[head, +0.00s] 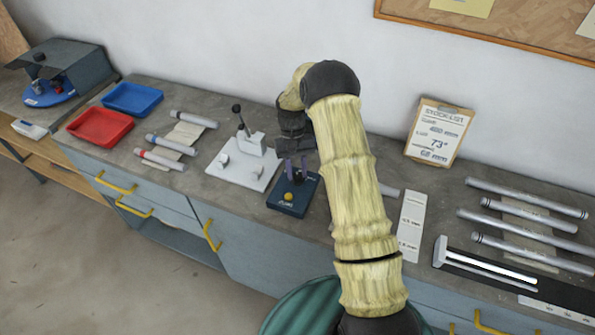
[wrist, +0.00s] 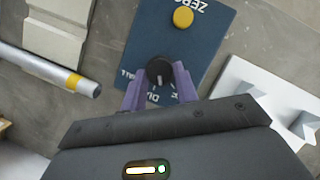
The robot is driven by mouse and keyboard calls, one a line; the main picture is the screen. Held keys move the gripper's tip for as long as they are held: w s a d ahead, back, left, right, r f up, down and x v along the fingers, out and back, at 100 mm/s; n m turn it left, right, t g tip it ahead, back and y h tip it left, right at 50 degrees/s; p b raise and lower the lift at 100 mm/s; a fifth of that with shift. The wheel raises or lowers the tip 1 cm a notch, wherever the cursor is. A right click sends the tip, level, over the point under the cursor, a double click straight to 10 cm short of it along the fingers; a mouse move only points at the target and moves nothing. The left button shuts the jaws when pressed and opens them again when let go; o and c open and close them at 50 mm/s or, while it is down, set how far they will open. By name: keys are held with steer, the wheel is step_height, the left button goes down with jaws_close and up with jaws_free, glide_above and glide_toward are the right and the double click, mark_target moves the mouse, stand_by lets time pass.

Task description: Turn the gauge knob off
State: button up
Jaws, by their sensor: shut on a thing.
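The gauge box is a dark blue block (head: 290,207) on the bench, right of the white jig plate. It also shows in the wrist view (wrist: 200,50), with white lettering that includes "ZERO" and a yellow button (wrist: 183,17). The black gauge knob (wrist: 159,70) has a pale pointer line and sits on the box. My gripper (wrist: 160,88) has its purple fingers on either side of the knob, shut on it. In the head view my gripper (head: 297,168) reaches down to the box, and the knob is largely hidden by the fingers.
A white jig plate with a toggle clamp (head: 243,165) stands just left of the box. A silver tube with a yellow band (wrist: 50,70) lies near the box. Red (head: 100,126) and blue (head: 132,98) trays stand further left. Several long tubes (head: 520,225) lie at right.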

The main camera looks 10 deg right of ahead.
steer(key=n+h, duration=0.1)
steer(key=n, duration=0.3)
steer(key=n+h+b, duration=0.1)
steer(key=n, duration=0.1)
steer(key=shift+a+n+t+h, duration=0.3)
steer(key=shift+t, duration=0.1)
steer(key=o, duration=1)
steer(key=shift+c, duration=0.2)
steer(key=shift+r, duration=0.1)
steer(key=b+v, duration=0.3)
steer(key=v, duration=1.4)
steer(key=shift+r, duration=0.1)
